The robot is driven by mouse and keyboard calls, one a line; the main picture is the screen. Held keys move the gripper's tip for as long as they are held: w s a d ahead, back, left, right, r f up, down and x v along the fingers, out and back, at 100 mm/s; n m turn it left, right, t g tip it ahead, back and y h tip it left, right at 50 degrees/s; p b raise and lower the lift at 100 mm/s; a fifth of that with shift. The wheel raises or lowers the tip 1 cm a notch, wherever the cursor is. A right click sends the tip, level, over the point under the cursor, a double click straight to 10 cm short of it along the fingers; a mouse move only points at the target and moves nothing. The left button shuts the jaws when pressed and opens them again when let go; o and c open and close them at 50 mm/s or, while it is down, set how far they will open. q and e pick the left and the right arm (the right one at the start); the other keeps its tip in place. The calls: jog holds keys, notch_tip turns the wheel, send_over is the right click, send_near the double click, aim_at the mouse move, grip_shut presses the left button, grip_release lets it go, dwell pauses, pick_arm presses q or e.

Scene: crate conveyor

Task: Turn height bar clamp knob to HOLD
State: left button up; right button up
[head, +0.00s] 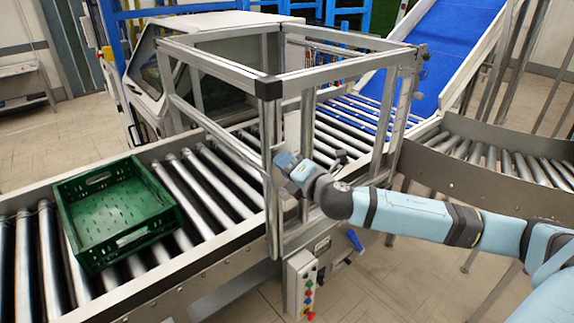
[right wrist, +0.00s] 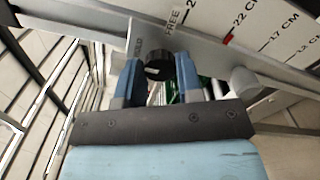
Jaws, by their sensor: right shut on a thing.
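The black clamp knob (right wrist: 158,66) sits on a grey metal bar (right wrist: 215,62) in the right wrist view. The word FREE shows above it and what looks like HOLD to its left. A small pale mark shows on the knob's face; I cannot tell which label it points to. My right gripper (right wrist: 157,78) has its two blue fingers on either side of the knob and is shut on it. In the head view my right gripper (head: 283,160) is at the front post of the metal frame and hides the knob. My left gripper is not in view.
A white height scale (right wrist: 255,35) with a red pointer (right wrist: 229,38) is beside the knob. The aluminium frame (head: 270,88) stands over the roller conveyor (head: 225,180). A green crate (head: 105,205) lies on the rollers at left. A button box (head: 301,283) hangs below.

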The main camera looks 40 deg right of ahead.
jog(key=o, duration=0.9)
jog(key=shift+s+d+b, duration=0.2)
jog(key=shift+s+b, duration=0.4)
jog(key=shift+s, duration=1.7)
jog(key=shift+s+d+b, duration=0.15)
jog(key=shift+s+b, duration=0.4)
jog(key=shift+s, duration=1.7)
jog(key=shift+s+d+b, duration=0.2)
jog(key=shift+s+b, duration=0.4)
jog(key=shift+s, duration=1.7)
